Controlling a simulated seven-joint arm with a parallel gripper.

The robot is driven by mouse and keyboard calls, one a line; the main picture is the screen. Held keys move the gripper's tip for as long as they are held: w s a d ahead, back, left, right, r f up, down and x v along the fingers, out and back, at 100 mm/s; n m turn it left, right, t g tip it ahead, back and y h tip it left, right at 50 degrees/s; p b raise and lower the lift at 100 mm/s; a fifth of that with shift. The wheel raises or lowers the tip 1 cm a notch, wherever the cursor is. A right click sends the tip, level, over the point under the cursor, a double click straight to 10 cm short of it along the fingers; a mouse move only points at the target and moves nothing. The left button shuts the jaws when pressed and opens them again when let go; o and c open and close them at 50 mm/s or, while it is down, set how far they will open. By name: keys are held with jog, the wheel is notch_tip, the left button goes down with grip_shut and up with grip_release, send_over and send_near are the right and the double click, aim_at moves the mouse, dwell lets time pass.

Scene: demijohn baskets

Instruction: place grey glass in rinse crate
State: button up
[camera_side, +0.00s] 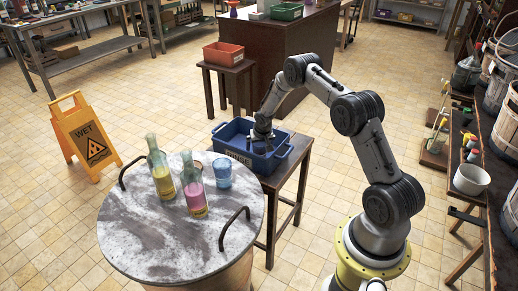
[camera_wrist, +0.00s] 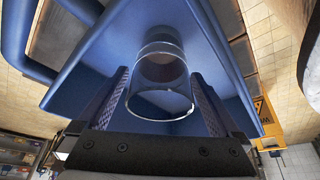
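The grey glass (camera_wrist: 160,75) is clear and shows inside the blue rinse crate in the wrist view, between my two fingers. The blue rinse crate (camera_side: 233,146) stands on a small wooden table in the side view, with a label on its front; its wall also shows in the wrist view (camera_wrist: 85,60). My gripper (camera_side: 262,138) reaches down into the crate. In the wrist view my gripper (camera_wrist: 163,95) has its fingers apart on either side of the glass, with a narrow gap visible near the tips. The glass is hard to make out in the side view.
A round barrel-top table (camera_side: 150,240) with metal handles holds a yellow-filled bottle (camera_side: 162,180), a pink-filled bottle (camera_side: 196,198) and a blue glass (camera_side: 222,173). A red crate (camera_side: 223,54) stands on a stool behind. A yellow wet-floor sign (camera_side: 88,138) stands at left.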

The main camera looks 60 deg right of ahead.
jog(key=shift+r, duration=0.1)
jog(key=shift+r, duration=0.3)
jog(key=s+a+r+n, duration=0.1)
jog(key=s+a+r, duration=0.15)
jog(key=r, duration=0.45)
jog(key=s+a+r, duration=0.1)
jog(key=a+r, duration=0.3)
jog(key=r, duration=0.4)
jog(key=s+a+r+n, duration=0.1)
jog(key=s+a+r, duration=0.1)
jog(key=a+r, duration=0.35)
jog(key=s+a+r+n+t, duration=0.1)
jog(key=s+a+r, duration=0.3)
jog(key=r, duration=0.2)
jog(key=s+a+r+n, duration=0.1)
jog(key=s+a+r, duration=0.25)
jog(key=r, duration=0.25)
jog(key=s+a+r+n+y, duration=0.1)
jog(key=s+a+n, duration=0.1)
jog(key=s+a, duration=0.4)
jog(key=s+a+r+n+t+y, duration=0.1)
jog(key=s+a, duration=0.5)
jog(key=s, duration=0.8)
jog(key=shift+s+a+r+n+y, duration=0.2)
jog(key=shift+r+n+y, duration=0.35)
jog(key=shift+n, duration=0.45)
